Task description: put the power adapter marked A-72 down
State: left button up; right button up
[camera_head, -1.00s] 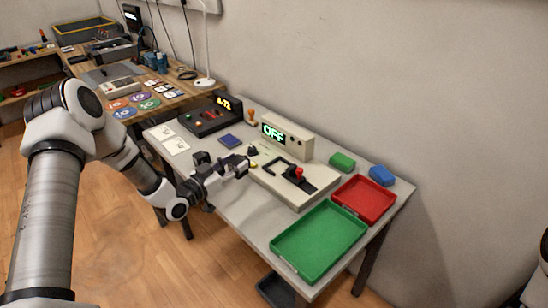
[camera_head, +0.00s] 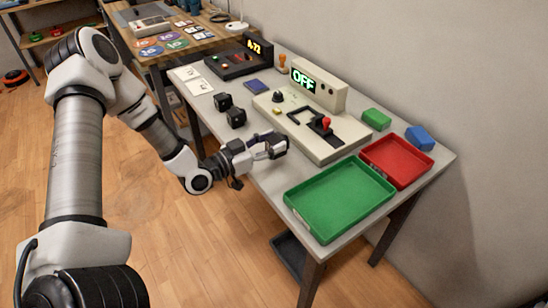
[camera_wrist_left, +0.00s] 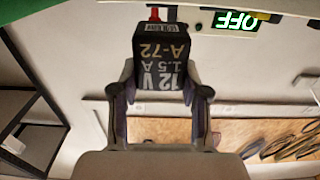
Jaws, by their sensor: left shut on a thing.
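The power adapter marked A-72 (camera_wrist_left: 165,55) is a black block with white print, "12 V 1.5 A A-72", upside down in the left wrist view. My left gripper (camera_wrist_left: 163,95) is shut on it, one finger on each side. In the head view my left gripper (camera_head: 272,147) is near the table's front edge, before the cream machine and left of the green tray (camera_head: 338,198); the adapter is hard to tell from the dark fingers there. Two other black blocks, one farther back (camera_head: 223,101) and one nearer (camera_head: 236,118), stand on the table. My right gripper is out of view.
The cream machine (camera_head: 323,150) has a red-knobbed lever and a display (camera_head: 303,80) reading OFF. A black console's display (camera_head: 254,46) reads A-72. A red tray (camera_head: 396,162) adjoins the green one; both look empty. Green (camera_head: 376,119) and blue (camera_head: 419,138) blocks lie behind.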

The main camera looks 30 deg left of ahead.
pick_arm(q)
jog(key=shift+d+f, duration=0.3)
jog(key=shift+d, duration=0.05)
notch_tip(320, 180, down, 3)
jog(key=shift+s+r+b, duration=0.1)
jog(key=shift+r+b, duration=0.05)
jog(key=shift+b, duration=0.25)
jog(key=shift+a, duration=0.1)
jog(key=shift+f, duration=0.3)
jog(key=o, duration=1.3)
jog(key=shift+c, duration=0.2)
